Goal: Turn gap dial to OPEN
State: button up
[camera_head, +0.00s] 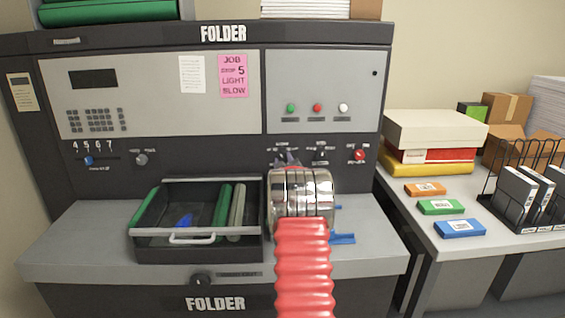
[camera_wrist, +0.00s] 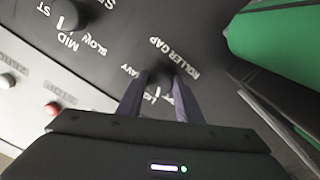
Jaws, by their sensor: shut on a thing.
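The gap dial (camera_wrist: 160,77) is a small dark knob on the folder's black front panel, under the words ROLLER GAP in the wrist view. Its other labels are partly covered; LI and AVY show beside it. A small white mark shows on its near side. No OPEN label is readable. My gripper (camera_wrist: 160,88) is shut on the dial, with one dark finger on each side of it. In the head view my gripper (camera_head: 289,160) reaches the panel, and the silver wrist and red ribbed arm hide most of the dial.
A speed knob (camera_head: 322,155) is just right of my gripper, with a red knob (camera_head: 359,155) farther right. A black tray (camera_head: 150,247) with green and grey rolls stands left of my wrist. A side table (camera_head: 437,238) with boxes is at right.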

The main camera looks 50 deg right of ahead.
jog(key=n, duration=0.5)
jog(key=shift+r+n, duration=0.25)
jog(key=shift+n, duration=0.15)
jog(key=o, duration=1)
jog(key=shift+f, duration=0.15)
jog(key=shift+o, duration=0.2)
jog(key=shift+s+a, duration=0.35)
jog(key=shift+a, duration=0.05)
jog(key=v, duration=1.2)
jog(key=shift+s+a, duration=0.2)
jog(key=shift+s, duration=0.05)
